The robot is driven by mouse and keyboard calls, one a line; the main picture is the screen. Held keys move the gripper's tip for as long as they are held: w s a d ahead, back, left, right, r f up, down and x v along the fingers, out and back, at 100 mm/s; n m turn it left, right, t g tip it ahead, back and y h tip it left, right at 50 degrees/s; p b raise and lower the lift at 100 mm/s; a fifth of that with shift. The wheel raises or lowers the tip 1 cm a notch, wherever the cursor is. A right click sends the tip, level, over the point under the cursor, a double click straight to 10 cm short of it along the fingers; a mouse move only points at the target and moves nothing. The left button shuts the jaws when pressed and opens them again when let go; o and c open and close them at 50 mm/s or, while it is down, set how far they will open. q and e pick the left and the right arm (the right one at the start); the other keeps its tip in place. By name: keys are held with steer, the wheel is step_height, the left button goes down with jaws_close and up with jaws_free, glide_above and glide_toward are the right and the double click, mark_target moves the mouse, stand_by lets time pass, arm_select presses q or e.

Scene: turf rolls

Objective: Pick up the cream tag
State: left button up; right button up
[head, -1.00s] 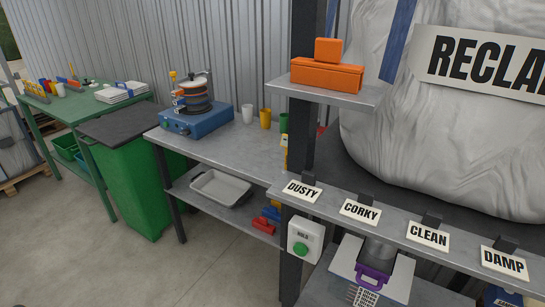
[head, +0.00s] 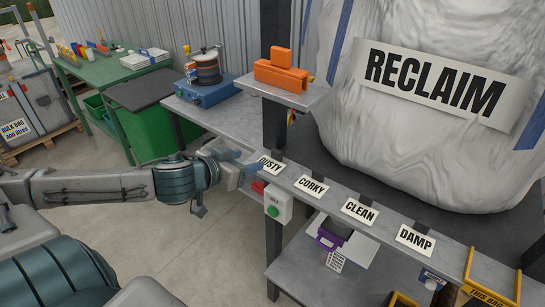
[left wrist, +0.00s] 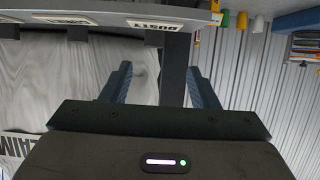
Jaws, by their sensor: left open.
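Four-lettered and five-lettered pale tags hang along the grey shelf edge, reading DUSTY (head: 273,167), CORKY (head: 311,186), CLEAN (head: 360,212) and DAMP (head: 415,238). All look white to cream; I cannot tell which one is meant by the cream tag. My left gripper (head: 252,170) reaches in from the left, open, its fingers beside the DUSTY tag and partly covering it. In the left wrist view, the open fingers (left wrist: 160,82) have nothing between them but background, and the DUSTY tag (left wrist: 157,27) shows upside down above them. My right gripper is not in view.
A dark post (head: 275,85) rises beside the DUSTY tag, with an orange box (head: 280,75) on a small shelf. A switch box with a green button (head: 278,206) sits below the edge. A big RECLAIM bag (head: 400,130) stands behind.

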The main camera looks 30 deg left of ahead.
mark_target(275, 155)
arm_select(q)
steer(key=shift+b+x, duration=0.65)
steer(key=shift+x, duration=2.25)
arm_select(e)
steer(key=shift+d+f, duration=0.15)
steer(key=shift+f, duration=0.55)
arm_select(q)
steer(key=shift+w+d+f+p, duration=0.35)
steer(key=shift+w+p, duration=0.1)
steer(key=shift+w, duration=0.2)
steer(key=shift+w+d+f+p, duration=0.3)
steer(key=shift+w+p, duration=0.15)
steer(key=shift+w, duration=0.25)
steer(key=shift+x, duration=1)
steer(key=shift+f, duration=0.1)
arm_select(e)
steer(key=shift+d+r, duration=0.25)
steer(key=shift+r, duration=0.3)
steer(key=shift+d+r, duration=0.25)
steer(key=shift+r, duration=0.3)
arm_select(q)
steer(key=c, duration=1)
steer(key=shift+c, duration=0.2)
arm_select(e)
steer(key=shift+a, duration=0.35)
